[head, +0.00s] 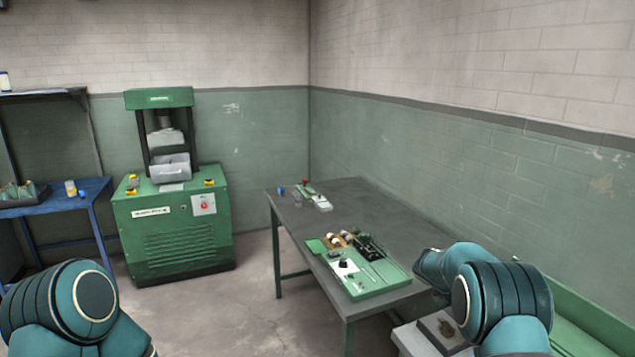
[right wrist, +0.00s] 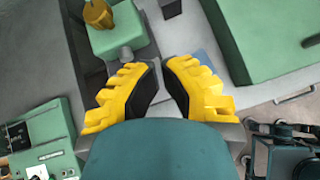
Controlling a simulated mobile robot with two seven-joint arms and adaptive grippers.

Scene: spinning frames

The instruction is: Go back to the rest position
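My left arm (head: 62,305) shows as a teal, rounded link at the bottom left of the head view; its gripper is out of view. My right arm (head: 500,300) reaches in at the bottom right, by the near right corner of the grey table (head: 375,205); its gripper cannot be made out there. In the right wrist view my right gripper (right wrist: 161,70) has yellow ridged fingers with black pads. A gap shows between the pads, with grey surface behind and nothing held.
A green panel (head: 378,285) with small parts lies on the table's near end. A green press (head: 175,230) stands at the back left, beside a blue bench (head: 70,192). A green block with a brass-coloured top (right wrist: 115,32) is near the right gripper. Floor between press and table is clear.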

